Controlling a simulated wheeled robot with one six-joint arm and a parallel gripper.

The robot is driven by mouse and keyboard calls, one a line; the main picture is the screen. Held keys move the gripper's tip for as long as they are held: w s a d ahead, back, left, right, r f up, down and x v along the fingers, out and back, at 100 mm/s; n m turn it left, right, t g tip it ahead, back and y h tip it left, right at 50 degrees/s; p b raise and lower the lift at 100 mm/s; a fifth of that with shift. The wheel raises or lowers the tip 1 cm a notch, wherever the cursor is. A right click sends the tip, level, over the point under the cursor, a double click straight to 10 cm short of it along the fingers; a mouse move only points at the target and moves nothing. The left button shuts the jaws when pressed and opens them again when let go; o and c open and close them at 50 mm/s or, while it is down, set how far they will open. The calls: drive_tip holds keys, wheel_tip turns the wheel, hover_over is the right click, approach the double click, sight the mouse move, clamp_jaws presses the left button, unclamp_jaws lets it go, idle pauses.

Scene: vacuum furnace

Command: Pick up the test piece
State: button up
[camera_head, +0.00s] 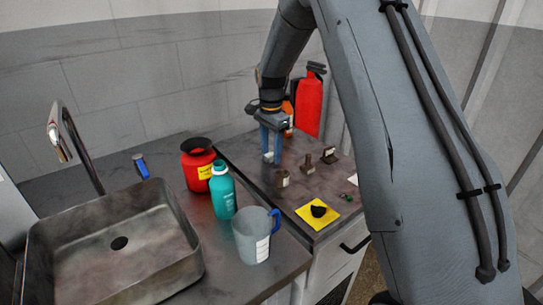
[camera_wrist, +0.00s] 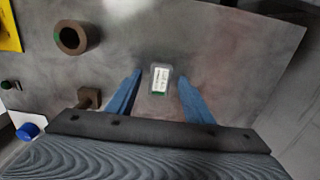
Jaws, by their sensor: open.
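My gripper (camera_wrist: 160,74) is open, with its two blue fingers pointing at the worktop and nothing held. Between the fingertips in the wrist view lies a small clear-grey piece (camera_wrist: 161,84) with a white printed label and a green end. The fingers stand apart from it on both sides. I cannot tell for sure which object is the test piece. In the head view my gripper (camera_head: 271,157) is low over the back of the dark worktop, and its fingers hide what lies between them.
A brown hollow cylinder (camera_wrist: 73,37), a small brown block (camera_wrist: 90,98) and a blue cap (camera_wrist: 27,131) are nearby. A yellow sheet (camera_head: 331,221) bears a black lump. A red container (camera_head: 197,172), teal bottle (camera_head: 222,195), jug (camera_head: 250,238) and sink (camera_head: 75,270) stand left. A fire extinguisher (camera_head: 309,105) is behind.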

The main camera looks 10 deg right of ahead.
clamp_jaws()
drive_tip(key=shift+r, duration=0.15)
